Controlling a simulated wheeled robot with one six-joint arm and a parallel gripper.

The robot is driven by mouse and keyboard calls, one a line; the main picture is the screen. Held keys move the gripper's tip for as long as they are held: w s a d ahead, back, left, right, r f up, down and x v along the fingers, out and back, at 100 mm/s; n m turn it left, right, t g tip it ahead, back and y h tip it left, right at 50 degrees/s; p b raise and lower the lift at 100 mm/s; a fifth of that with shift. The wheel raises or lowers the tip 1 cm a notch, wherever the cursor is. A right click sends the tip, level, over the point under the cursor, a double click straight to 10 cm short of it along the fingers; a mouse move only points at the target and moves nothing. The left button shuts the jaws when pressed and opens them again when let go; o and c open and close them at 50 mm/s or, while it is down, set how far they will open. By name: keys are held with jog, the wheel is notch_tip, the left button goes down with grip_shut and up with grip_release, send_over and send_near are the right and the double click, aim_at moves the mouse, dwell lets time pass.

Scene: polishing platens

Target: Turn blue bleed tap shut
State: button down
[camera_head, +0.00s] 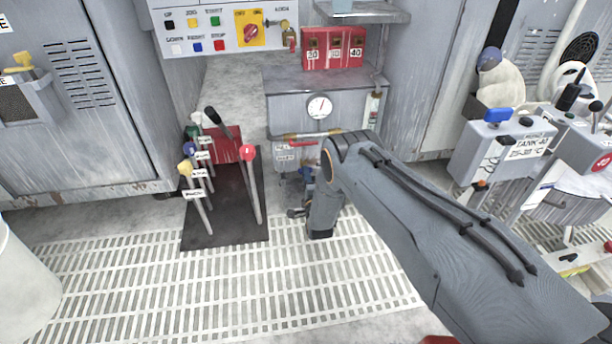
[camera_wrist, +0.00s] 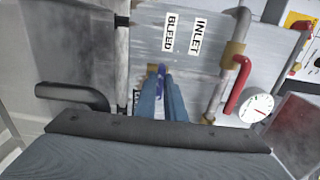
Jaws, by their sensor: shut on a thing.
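The blue bleed tap (camera_wrist: 162,71) shows in the wrist view as a narrow blue handle beside a brass fitting, just below the BLEED label (camera_wrist: 168,34). My gripper (camera_wrist: 162,88) is shut on the handle, with one finger on each side of it. The fingers hide most of the handle, so its exact angle is hard to tell. In the head view my wrist and forearm cover much of this spot, low on the grey cabinet under the gauge, and the tap cannot be made out clearly there.
A red-handled inlet lever (camera_wrist: 239,84) and its pipe stand right of the tap in the wrist view. The gauge (camera_head: 320,106) is above. A rack of upright levers (camera_head: 222,190) stands close on the left. The grated floor (camera_head: 170,295) in front is clear.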

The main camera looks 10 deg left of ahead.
jog(key=c, duration=1.8)
grip_release()
jog(key=shift+c, duration=0.2)
jog(key=shift+p+v, duration=1.7)
jog(key=shift+v, duration=2.2)
